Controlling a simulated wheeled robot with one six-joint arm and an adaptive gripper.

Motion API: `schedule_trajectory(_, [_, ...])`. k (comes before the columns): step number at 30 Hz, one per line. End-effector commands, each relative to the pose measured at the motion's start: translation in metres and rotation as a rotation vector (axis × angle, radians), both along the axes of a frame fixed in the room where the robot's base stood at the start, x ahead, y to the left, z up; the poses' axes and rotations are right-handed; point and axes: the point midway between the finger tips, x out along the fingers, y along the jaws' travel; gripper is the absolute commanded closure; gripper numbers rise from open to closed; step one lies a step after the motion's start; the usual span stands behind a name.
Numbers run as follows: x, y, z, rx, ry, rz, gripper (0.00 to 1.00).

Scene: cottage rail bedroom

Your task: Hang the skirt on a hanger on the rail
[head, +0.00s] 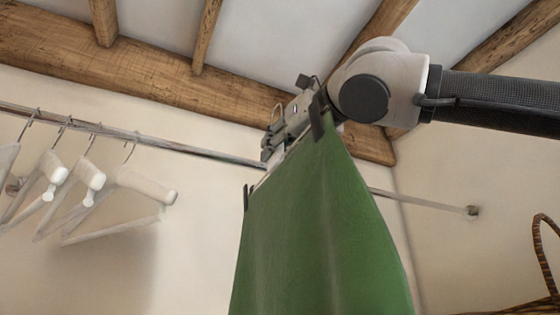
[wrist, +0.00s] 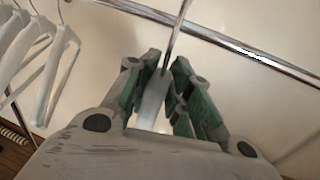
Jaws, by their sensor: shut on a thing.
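The green skirt (head: 315,225) hangs down in the head view, held at its waist by dark clips (head: 317,116) of a hanger. My gripper (head: 285,135) is shut on this hanger above the skirt, near the rail (head: 200,150). In the wrist view, the fingers of my gripper (wrist: 163,75) close on the pale neck of the hanger (wrist: 153,100). Its thin metal hook wire (wrist: 177,38) rises from between the fingertips and crosses the rail (wrist: 230,42) in the picture. The hook's top is cut off there, so I cannot tell whether it rests on the rail. The skirt is not visible in the wrist view.
Several empty white hangers (head: 88,175) hang on the rail's left part; some also show in the wrist view (wrist: 50,75). The rail's right part is bare up to its wall mount (head: 473,211). A wicker basket handle (head: 545,250) stands at lower right. Wooden beams (head: 150,75) cross above.

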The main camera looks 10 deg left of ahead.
Motion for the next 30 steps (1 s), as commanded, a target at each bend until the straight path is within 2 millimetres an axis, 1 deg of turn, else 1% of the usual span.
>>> schedule_trajectory(30, [0.066, 0.04, 0.001, 0.001, -0.001, -0.002, 1.0])
